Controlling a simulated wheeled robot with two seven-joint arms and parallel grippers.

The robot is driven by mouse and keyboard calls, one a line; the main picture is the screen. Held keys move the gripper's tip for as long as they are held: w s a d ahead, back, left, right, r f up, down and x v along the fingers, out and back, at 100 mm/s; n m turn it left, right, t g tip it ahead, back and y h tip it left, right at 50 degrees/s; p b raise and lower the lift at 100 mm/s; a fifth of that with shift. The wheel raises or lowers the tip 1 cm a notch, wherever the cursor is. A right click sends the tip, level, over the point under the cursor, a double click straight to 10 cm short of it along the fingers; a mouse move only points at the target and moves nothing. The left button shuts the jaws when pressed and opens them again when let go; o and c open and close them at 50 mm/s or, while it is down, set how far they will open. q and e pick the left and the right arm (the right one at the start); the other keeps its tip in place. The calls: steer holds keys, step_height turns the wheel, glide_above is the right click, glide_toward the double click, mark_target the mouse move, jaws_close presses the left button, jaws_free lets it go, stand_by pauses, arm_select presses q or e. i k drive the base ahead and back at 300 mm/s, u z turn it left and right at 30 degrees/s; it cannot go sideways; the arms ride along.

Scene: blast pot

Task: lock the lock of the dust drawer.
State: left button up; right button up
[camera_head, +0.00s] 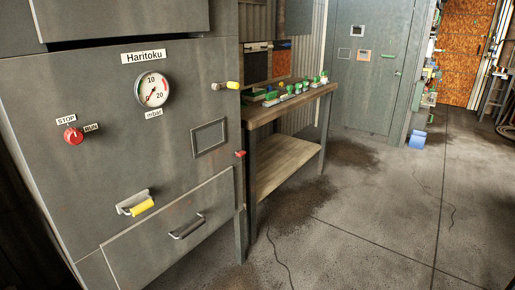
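The grey cabinet (105,90) labelled Haritoku fills the left of the view. Low on its front is a drawer (150,250) with a metal bar handle (187,228); its front looks about flush with the cabinet. Just above the drawer's top edge is a metal latch (124,205) with a yellow grip (142,206), which looks like the drawer's lock. The grip points to the right and slightly upward in the picture. I cannot tell whether the latch is engaged. Neither of my grippers is in view.
The cabinet also bears a pressure gauge (153,89), a red STOP/RUN knob (73,135), a yellow-tipped lever (232,85) and a red knob (240,153). A wooden workbench (290,107) with several green items adjoins it on the right. The concrete floor (390,225) right of the bench is clear.

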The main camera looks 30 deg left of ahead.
mark_target(240, 153)
steer(key=u, duration=0.55)
steer(key=i, duration=0.95)
steer(key=u, duration=1.35)
steer(key=i, duration=0.65)
